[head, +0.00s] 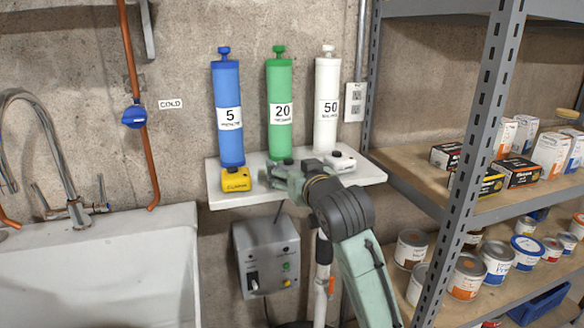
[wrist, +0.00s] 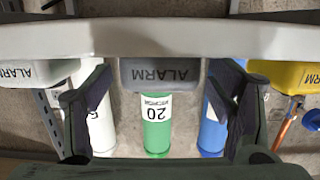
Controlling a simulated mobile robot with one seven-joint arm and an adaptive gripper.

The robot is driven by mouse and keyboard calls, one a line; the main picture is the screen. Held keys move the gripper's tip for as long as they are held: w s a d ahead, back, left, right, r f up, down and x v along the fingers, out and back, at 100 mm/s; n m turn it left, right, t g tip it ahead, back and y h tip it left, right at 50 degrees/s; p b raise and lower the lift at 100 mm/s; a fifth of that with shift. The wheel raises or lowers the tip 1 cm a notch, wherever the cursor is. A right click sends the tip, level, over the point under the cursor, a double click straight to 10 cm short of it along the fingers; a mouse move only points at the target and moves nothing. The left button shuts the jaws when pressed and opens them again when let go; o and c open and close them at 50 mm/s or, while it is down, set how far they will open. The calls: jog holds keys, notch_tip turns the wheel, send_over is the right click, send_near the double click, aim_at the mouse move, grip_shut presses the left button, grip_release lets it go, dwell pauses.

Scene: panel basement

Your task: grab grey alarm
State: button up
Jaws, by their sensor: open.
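The grey alarm (wrist: 160,73) is in the middle of the upside-down wrist view, at the edge of the white shelf, with "ALARM" on its face. In the head view my gripper hides nearly all of it. My gripper (head: 278,174) is open in front of the grey alarm. In the wrist view its dark fingers (wrist: 160,82) stand one on each side of the alarm, with gaps showing between them and its sides. I cannot tell how deep the fingertips reach.
A yellow alarm (head: 236,179) and a white alarm (head: 341,160) flank it on the white shelf (head: 368,175). Blue (head: 228,110), green (head: 279,105) and white (head: 326,105) cylinders stand behind. A grey box (head: 266,255) hangs below. A metal rack (head: 480,150) stands right, a sink (head: 110,265) left.

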jog(key=shift+w, duration=0.1)
jog(key=c, duration=1.3)
